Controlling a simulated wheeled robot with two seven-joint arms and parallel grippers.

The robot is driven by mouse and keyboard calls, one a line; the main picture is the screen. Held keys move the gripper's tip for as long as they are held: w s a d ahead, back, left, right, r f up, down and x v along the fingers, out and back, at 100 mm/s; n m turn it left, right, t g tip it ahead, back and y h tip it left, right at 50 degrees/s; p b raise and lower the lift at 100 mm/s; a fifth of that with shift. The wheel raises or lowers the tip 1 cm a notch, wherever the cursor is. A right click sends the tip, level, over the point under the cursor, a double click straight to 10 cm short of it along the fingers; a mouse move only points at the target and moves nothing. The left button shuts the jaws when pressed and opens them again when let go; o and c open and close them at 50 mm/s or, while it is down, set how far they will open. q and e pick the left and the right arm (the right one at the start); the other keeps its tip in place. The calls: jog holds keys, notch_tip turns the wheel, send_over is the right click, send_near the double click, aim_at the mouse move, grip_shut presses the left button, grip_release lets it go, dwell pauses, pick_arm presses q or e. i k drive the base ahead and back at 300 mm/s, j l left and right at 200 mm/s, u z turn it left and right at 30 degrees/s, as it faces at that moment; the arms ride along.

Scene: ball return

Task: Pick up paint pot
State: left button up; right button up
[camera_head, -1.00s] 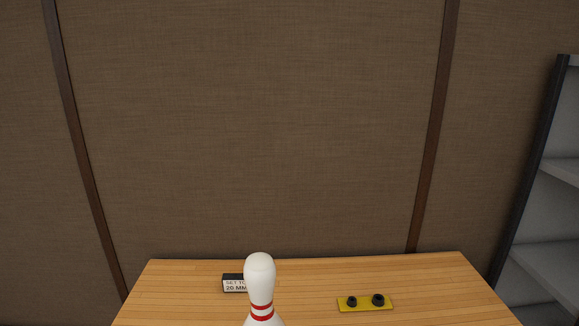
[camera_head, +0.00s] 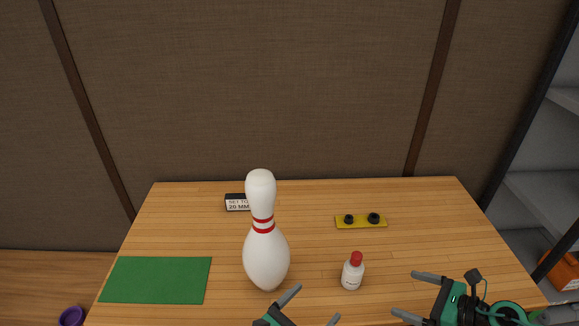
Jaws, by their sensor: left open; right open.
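No thing is clearly a paint pot; a small white bottle with a red cap (camera_head: 352,273) stands upright on the wooden table near its front, and I cannot tell whether it is the pot. My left gripper (camera_head: 311,308) is at the bottom edge, left of and nearer than the bottle, open and empty. My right gripper (camera_head: 405,294) is to the right of the bottle, its fingers pointing left, open and empty. Neither appears to touch the bottle.
A tall white bowling pin (camera_head: 266,255) stands left of the bottle. A green mat (camera_head: 157,280) lies at left. Behind are a labelled black block (camera_head: 237,202) and a yellow plate with two black knobs (camera_head: 361,224). A purple object (camera_head: 71,317) is at lower left.

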aim_at(352, 276)
jog(key=k, duration=0.85)
